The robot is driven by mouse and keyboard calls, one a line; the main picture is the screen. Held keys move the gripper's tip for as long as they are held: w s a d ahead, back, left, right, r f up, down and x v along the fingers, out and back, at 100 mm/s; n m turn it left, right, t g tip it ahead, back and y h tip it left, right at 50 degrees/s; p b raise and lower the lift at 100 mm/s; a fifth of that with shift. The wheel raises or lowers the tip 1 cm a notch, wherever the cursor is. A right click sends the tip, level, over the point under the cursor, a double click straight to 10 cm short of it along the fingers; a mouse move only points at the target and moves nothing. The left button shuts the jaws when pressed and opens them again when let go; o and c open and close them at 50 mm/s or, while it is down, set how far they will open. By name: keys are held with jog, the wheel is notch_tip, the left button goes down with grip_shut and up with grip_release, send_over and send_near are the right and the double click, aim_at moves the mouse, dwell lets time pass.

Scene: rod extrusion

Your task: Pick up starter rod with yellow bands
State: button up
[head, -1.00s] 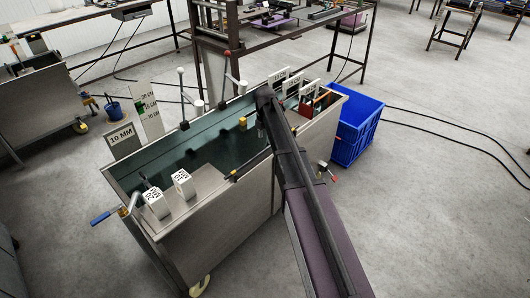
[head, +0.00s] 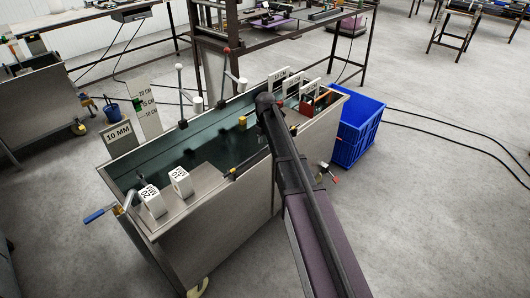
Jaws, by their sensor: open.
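A dark rod with a yellow band (head: 232,173) shows at the near long edge of the steel bath (head: 205,222). Another yellow spot shows farther along that edge, right of my arm. My arm crosses between them, so I cannot tell whether both belong to one rod. My arm reaches in from the bottom right, with its dark end joint over the bath. My gripper's fingers are hidden behind the arm, and I cannot make out whether they are near the rod.
Two white blocks (head: 180,181) stand on the bath's left plate. A 10 MM sign (head: 119,135) and lever handles (head: 181,95) rise at the back. Signs marked in CM (head: 311,87) stand at the right end. A blue crate (head: 358,128) is beside it.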

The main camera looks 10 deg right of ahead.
jog(key=shift+f+b, duration=0.35)
jog(key=shift+f, duration=0.25)
grip_shut()
